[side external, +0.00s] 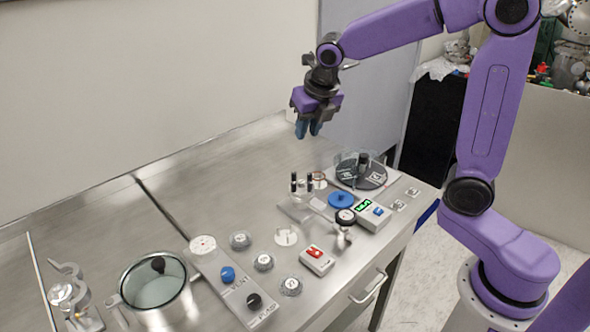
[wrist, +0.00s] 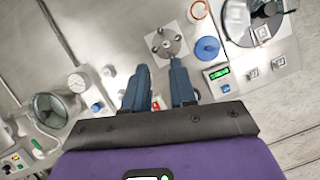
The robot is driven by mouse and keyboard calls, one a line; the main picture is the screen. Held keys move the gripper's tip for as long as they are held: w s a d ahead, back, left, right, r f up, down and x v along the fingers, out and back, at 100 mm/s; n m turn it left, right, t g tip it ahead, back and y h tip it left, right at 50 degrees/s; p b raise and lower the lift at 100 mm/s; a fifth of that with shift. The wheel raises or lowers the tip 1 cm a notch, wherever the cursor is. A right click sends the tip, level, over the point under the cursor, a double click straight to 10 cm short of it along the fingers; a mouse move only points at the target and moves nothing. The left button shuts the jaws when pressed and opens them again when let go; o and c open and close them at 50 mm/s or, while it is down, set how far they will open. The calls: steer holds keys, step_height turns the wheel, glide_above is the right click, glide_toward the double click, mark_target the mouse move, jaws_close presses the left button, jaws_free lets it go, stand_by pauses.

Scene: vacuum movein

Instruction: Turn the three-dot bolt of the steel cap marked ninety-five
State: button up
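Several small round steel caps stand on the steel bench in the side external view: one near the white gauge (side external: 240,240), one in the middle (side external: 263,261) and one nearest the front edge (side external: 290,286). Their markings and bolt dots are too small to read, so I cannot tell which is ninety-five. One small round cap also shows in the wrist view (wrist: 108,71). My gripper (side external: 308,128) hangs high above the rear of the bench, pointing down, well apart from the caps. In the wrist view its blue fingers (wrist: 159,68) are spread with nothing between them. They hide part of the bench.
A red-button box (side external: 317,260), a blue disc (side external: 341,200), a green-display box (side external: 371,213) and a dark round unit (side external: 346,178) stand right. The rear left bench is clear.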

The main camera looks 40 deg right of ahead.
mark_target(294, 173)
steer(key=x, duration=1.6)
steer(key=shift+w+d+f, duration=0.1)
steer(key=shift+d+f, duration=0.05)
steer(key=shift+f, duration=0.25)
jaws_close()
